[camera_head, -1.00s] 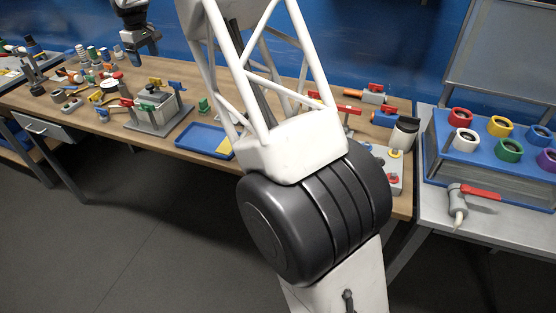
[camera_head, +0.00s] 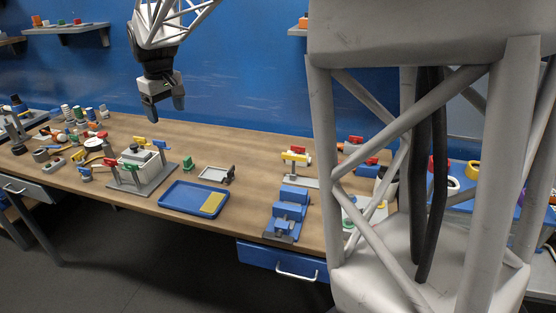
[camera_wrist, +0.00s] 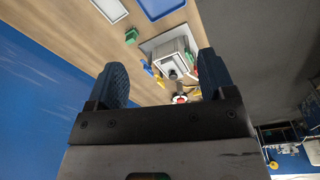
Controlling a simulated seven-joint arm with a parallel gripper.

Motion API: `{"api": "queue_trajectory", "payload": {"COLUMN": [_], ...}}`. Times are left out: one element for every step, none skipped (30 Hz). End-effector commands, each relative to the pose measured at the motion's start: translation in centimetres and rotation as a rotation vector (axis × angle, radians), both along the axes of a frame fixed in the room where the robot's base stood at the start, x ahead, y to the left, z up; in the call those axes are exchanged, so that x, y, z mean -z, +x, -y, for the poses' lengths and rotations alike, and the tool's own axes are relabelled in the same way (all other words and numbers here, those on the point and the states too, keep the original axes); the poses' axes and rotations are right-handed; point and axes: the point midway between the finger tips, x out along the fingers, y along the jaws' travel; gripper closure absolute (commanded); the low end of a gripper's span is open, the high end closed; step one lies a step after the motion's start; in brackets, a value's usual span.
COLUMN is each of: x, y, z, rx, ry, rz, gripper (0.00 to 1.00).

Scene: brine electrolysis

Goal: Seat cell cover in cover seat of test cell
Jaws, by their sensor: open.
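The test cell (camera_head: 132,163) is a pale box on a grey base plate at the left-middle of the bench. Coloured clamps stand around it, yellow, blue and green. A grey cover with a dark knob (camera_head: 142,143) shows on its top; I cannot tell whether it is fully seated. The cell (camera_wrist: 166,52) and the dark knob (camera_wrist: 173,75) also show in the wrist view, between my fingers. My gripper (camera_head: 165,106) is open and empty, well above the bench and apart from the cell. It fills the lower wrist view (camera_wrist: 161,78).
A blue tray (camera_head: 178,197) with a yellow pad lies right of the cell. A small grey tray (camera_head: 214,173) and a blue vise (camera_head: 288,212) are further right. Several small parts crowd the bench's left end. My arm link covers the right side.

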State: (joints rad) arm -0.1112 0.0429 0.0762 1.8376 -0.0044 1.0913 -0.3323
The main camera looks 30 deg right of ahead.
Motion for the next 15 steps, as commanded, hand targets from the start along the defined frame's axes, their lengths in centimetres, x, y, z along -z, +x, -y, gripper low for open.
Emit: {"api": "queue_trajectory", "payload": {"x": [-0.9,-1.1,-1.1,-1.2,-1.1,-1.2,-1.2,-1.2,-1.2,-1.2,-1.1,-1.1,-1.0,-0.9,-0.8], "y": [-1.7,-2.5,-3.6,-4.4,-5.2,-6.3,-7.1,-7.9,-9.0,-9.9,-10.7,-11.8,-12.6,-13.4,-14.6], "z": [0.5,0.7,1.0,1.3,1.5,1.9,2.1,2.3,2.6,2.8,3.0,3.3,3.5,3.7,3.9], "rx": [0.013,0.022,0.035,0.044,0.052,0.065,0.074,0.084,0.095,0.104,0.113,0.125,0.133,0.142,0.154], "ry": [0.002,0.004,0.005,0.005,0.006,0.007,0.008,0.009,0.010,0.011,0.012,0.014,0.014,0.015,0.017], "rz": [0.014,0.017,0.019,0.022,0.023,0.028,0.029,0.032,0.034,0.037,0.040,0.043,0.045,0.047,0.050], "gripper": [0.24,0.24,0.24,0.24,0.24,0.24,0.24,0.24,0.24,0.24,0.24,0.24,0.24,0.24,0.24]}}
